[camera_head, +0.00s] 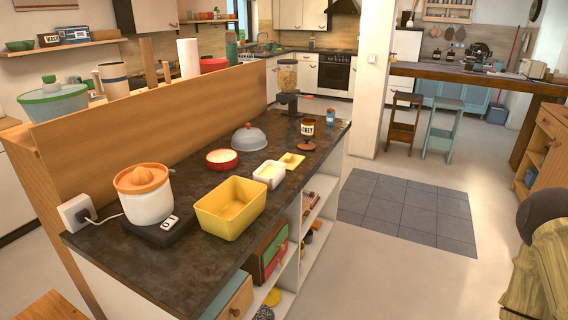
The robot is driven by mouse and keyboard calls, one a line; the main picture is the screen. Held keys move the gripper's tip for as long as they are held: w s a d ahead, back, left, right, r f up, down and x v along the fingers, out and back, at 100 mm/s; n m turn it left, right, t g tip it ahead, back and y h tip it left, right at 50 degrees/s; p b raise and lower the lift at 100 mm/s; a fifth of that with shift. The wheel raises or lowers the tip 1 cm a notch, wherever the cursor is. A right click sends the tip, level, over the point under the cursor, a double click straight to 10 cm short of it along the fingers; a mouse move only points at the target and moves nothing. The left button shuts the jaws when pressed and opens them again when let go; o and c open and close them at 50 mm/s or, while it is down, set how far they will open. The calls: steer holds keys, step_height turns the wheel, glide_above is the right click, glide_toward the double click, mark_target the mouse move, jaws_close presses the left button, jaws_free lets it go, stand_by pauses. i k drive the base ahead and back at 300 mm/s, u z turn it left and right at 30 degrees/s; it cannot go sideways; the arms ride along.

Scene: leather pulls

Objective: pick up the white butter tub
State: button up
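The white butter tub (269,175) stands on the dark counter (190,250), near its right edge. It is a small, squarish tub and looks open, with pale yellow inside. A small flat yellow piece (292,160), perhaps its lid, lies just behind and to the right of it. My gripper is not in view, so its distance from the tub and its state do not show.
A large yellow bin (230,208) stands in front of the tub. A red bowl (222,159) and a grey dome (249,138) are behind left. Open floor (370,270) lies right.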

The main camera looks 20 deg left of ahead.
mark_target(271, 173)
steer(key=i, duration=0.85)
steer(key=u, duration=1.4)
